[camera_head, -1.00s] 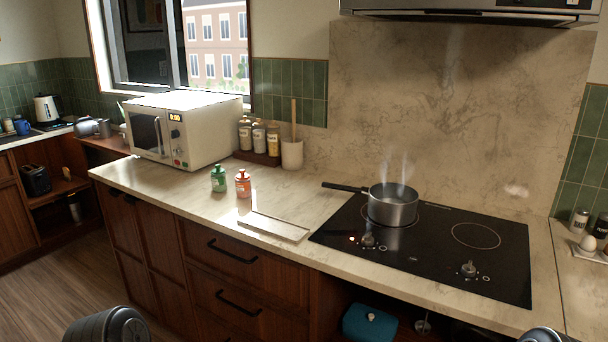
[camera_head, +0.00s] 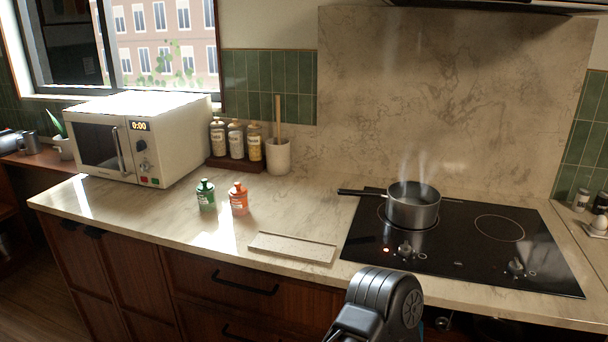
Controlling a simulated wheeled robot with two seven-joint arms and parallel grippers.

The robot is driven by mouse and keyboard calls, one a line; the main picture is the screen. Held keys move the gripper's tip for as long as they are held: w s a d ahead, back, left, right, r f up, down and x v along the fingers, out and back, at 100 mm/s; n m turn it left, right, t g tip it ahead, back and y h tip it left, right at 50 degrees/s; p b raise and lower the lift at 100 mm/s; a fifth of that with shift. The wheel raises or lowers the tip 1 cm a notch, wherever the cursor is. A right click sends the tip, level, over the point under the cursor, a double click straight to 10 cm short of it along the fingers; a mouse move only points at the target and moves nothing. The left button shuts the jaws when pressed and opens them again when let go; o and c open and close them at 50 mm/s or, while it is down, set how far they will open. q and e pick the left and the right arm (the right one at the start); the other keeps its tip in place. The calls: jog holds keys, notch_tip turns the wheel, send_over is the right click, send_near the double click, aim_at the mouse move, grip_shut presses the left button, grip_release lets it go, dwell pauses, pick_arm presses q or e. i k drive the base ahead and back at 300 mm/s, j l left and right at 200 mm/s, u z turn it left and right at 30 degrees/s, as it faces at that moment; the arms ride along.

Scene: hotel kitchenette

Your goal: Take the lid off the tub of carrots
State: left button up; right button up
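A small orange container (camera_head: 239,198) with an orange top stands upright on the counter, left of the middle. It may be the tub of carrots, but its label and contents are too small to tell. A similar green container (camera_head: 205,195) stands just left of it, a small gap apart. Both have their tops on. Neither of my grippers is in view. Only a dark grey link of one of my arms shows at the bottom, right of centre, in front of the counter edge and apart from both containers.
A flat pale tray (camera_head: 292,248) lies near the counter's front edge. A steaming pot (camera_head: 413,207) sits on the black cooktop (camera_head: 470,262), its handle pointing left. A white microwave (camera_head: 178,135), several jars on a rack (camera_head: 232,162) and a utensil crock (camera_head: 278,156) stand behind. Counter around the containers is clear.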

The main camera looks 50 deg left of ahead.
aim_at(238, 189)
jog(key=k+j+z, duration=0.15)
jog(key=k+j, duration=0.2)
jog(key=j, duration=0.35)
jog(key=k+j+z, duration=0.15)
jog(key=k+j, duration=0.2)
jog(key=j, duration=0.3)
jog(key=k+j+z, duration=0.2)
jog(key=k+j, duration=0.2)
jog(key=j, duration=0.25)
jog(key=k+j+z, duration=0.15)
jog(key=k+j, duration=0.25)
jog(key=j, duration=0.15)
